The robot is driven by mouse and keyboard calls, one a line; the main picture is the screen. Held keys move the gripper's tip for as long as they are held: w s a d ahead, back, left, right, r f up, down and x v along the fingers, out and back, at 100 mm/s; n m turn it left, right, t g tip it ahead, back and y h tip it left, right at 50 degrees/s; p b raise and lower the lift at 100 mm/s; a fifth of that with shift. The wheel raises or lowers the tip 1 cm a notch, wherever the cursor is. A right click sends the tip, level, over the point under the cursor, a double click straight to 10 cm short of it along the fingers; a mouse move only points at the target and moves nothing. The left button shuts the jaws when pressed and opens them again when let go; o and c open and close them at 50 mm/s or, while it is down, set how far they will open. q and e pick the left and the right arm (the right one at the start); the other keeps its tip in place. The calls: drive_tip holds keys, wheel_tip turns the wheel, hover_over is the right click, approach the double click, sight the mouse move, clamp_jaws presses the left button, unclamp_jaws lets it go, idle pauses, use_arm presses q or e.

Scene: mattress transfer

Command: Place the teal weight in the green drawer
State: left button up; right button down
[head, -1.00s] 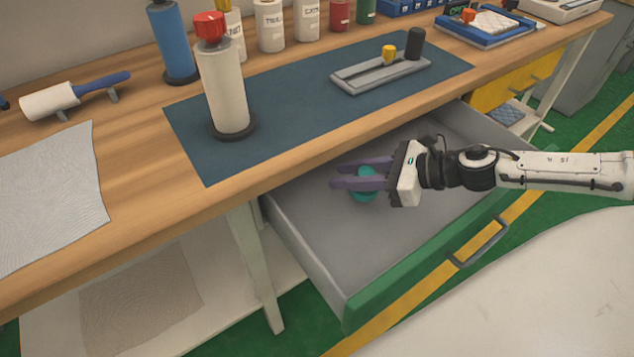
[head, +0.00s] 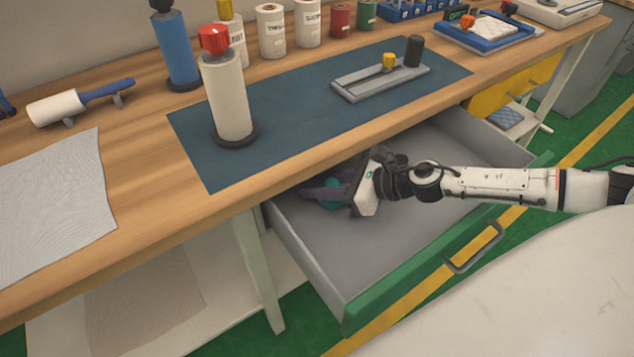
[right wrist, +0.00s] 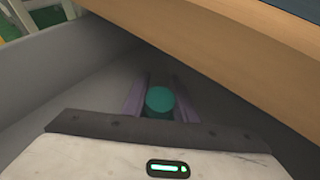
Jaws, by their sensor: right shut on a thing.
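The teal weight (head: 333,194) is between the purple fingers of my right gripper (head: 322,193), which is shut on it. In the right wrist view the weight (right wrist: 160,100) shows as a round teal top between the two fingers (right wrist: 160,103). The green drawer (head: 400,286) is pulled open, with a grey inside. The gripper and weight are inside the drawer's outline, near its back left, close by the table edge. I cannot tell whether the weight touches the drawer floor. My left gripper is not in view.
The wooden bench top (head: 140,150) overhangs the back of the drawer, close to the gripper. A blue mat (head: 290,105) carries a white roll (head: 228,100) and a grey holder (head: 380,78). The front of the drawer floor is clear.

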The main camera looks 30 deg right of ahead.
drive_tip(key=shift+w, duration=0.1)
drive_tip(key=shift+f, duration=0.1)
drive_tip(key=c, duration=1.4)
unclamp_jaws()
drive_tip(key=shift+c, duration=0.2)
